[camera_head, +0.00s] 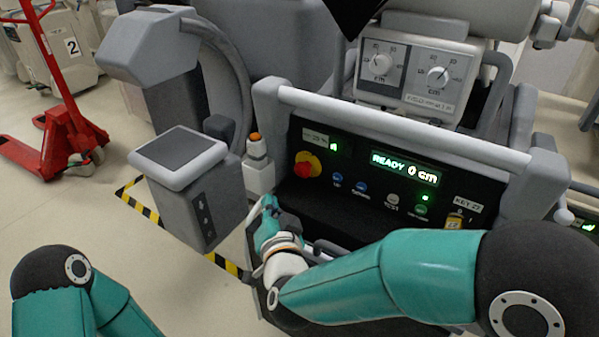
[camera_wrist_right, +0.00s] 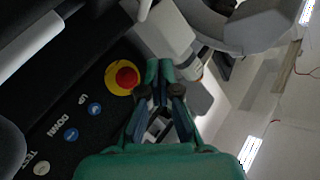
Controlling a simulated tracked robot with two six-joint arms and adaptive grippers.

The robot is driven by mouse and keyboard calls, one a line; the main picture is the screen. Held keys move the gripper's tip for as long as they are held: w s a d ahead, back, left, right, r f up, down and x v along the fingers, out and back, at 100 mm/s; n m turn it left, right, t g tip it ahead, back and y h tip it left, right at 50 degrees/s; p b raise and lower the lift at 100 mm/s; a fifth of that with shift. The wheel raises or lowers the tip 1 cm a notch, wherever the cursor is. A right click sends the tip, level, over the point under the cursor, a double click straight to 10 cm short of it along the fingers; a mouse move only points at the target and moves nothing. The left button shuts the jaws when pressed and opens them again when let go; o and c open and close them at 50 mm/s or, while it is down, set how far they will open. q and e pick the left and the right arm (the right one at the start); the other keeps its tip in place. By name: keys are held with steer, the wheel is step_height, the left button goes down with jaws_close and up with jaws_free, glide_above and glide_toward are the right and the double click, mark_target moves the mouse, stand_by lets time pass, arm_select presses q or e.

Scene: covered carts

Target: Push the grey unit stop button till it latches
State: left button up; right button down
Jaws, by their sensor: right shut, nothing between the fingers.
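The stop button (camera_head: 303,168) is a red mushroom head on a yellow round plate, at the left end of the grey unit's black panel (camera_head: 350,152). In the right wrist view the red button (camera_wrist_right: 127,77) shows whole, just left of my fingertips. My right gripper (camera_head: 268,205) is shut and empty, below and left of the button in the head view. Its green fingertips also show in the right wrist view (camera_wrist_right: 159,70). They look apart from the button; the exact gap is unclear. My left gripper is out of view; only part of that arm shows.
A lit display (camera_head: 405,168) reads "READY 0 cm", with small blue, grey and green buttons below it. A light handle bar (camera_head: 390,128) runs above the panel. An orange-topped post (camera_head: 257,160) and a grey box (camera_head: 190,190) stand to the left.

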mark_target(304, 169)
steer(key=w+d, duration=0.4)
steer(key=w, duration=0.1)
steer(key=shift+w, duration=0.1)
steer(key=shift+w+d, duration=0.3)
steer(key=shift+w, duration=0.2)
stand_by(0.9)
steer(key=shift+w+d+r+b, duration=0.1)
steer(key=shift+w+d+b, duration=0.4)
steer(key=shift+w, duration=0.25)
stand_by(1.0)
steer(key=shift+s, duration=0.1)
steer(key=shift+s+a, duration=0.5)
steer(key=shift+s, duration=0.2)
